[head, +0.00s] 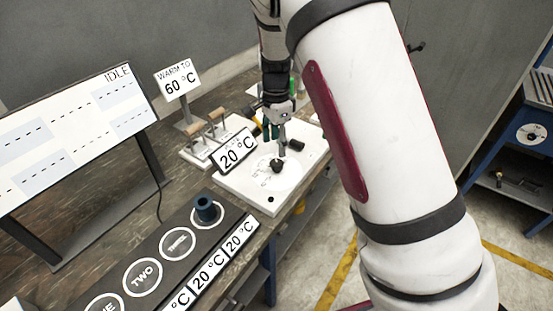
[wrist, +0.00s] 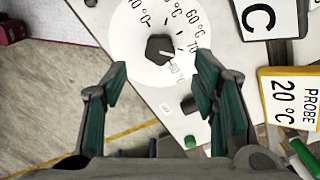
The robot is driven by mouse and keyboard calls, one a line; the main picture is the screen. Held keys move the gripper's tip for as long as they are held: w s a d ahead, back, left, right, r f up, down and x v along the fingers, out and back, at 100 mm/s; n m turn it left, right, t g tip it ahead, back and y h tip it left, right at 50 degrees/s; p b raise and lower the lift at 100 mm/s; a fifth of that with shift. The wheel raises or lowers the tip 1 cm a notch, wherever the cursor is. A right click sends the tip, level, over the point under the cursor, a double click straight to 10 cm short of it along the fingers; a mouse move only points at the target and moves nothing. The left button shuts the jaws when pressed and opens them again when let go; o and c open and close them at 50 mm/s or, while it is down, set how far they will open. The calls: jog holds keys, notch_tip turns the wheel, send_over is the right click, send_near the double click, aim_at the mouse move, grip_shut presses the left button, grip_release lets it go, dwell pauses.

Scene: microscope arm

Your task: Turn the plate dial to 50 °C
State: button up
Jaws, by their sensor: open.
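The plate dial is a white disc with a dark faceted knob (wrist: 160,49), top centre in the wrist view. Printed temperature marks, including 60 and 70 °C, circle the knob. Its white pointer line points right and slightly down, toward a mark too small to read. In the head view the dark knob (head: 277,165) sits on a white plate (head: 246,190). My gripper (wrist: 160,82) is open and empty, its teal-padded fingers apart below the knob in the wrist view. In the head view my gripper (head: 282,138) is above the plate near the knob; contact is unclear.
A 20 °C sign (head: 237,151) stands beside the dial. A yellow-edged PROBE 20 °C sign (wrist: 290,98) is at right in the wrist view. A WARM TO 60 °C sign (head: 177,80), an IDLE display (head: 75,125) and a numbered black rack (head: 160,262) share the bench.

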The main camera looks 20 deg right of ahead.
aim_at(276, 162)
notch_tip(276, 162, down, 7)
jog(key=shift+f+p, duration=0.1)
jog(key=shift+p, duration=0.25)
jog(key=shift+c, duration=0.6)
jog(key=c, duration=1)
